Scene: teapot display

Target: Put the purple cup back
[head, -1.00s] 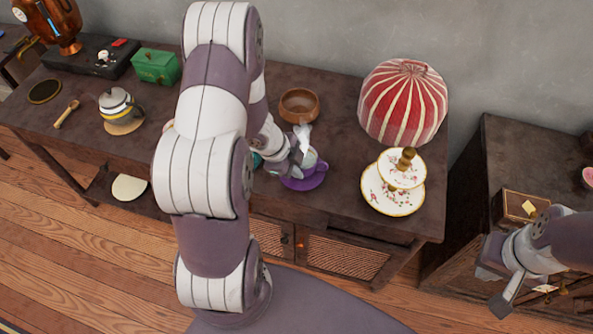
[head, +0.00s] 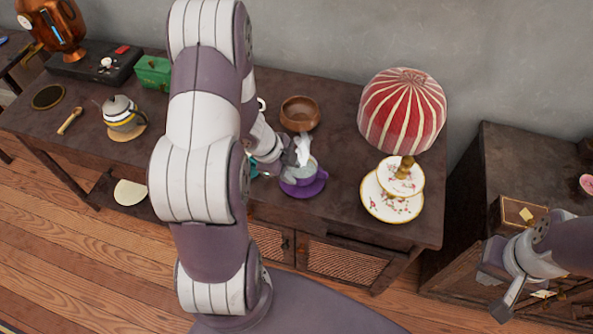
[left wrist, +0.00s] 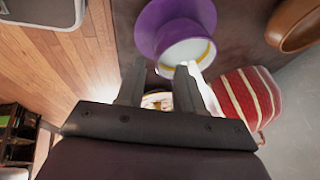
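The purple cup (head: 303,172) stands on a purple saucer (head: 297,191) on the dark wooden sideboard, its handle to the right. In the left wrist view the cup (left wrist: 186,52) shows its pale inside, with the purple saucer (left wrist: 152,27) around its far side. My left gripper (head: 303,150) is at the cup's far side, close to its rim. Its fingers (left wrist: 160,75) are spread with a gap between them, one tip near the rim; contact is unclear. My right gripper (head: 497,288) is open and empty at the right, in front of the right-hand cabinet.
A brown wooden bowl (head: 299,113) stands behind the cup. A two-tier floral plate stand (head: 390,205) and a red-and-white striped dome (head: 403,110) are to the right. A grey teapot (head: 122,114) and green box (head: 153,72) are left, beyond my left arm.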

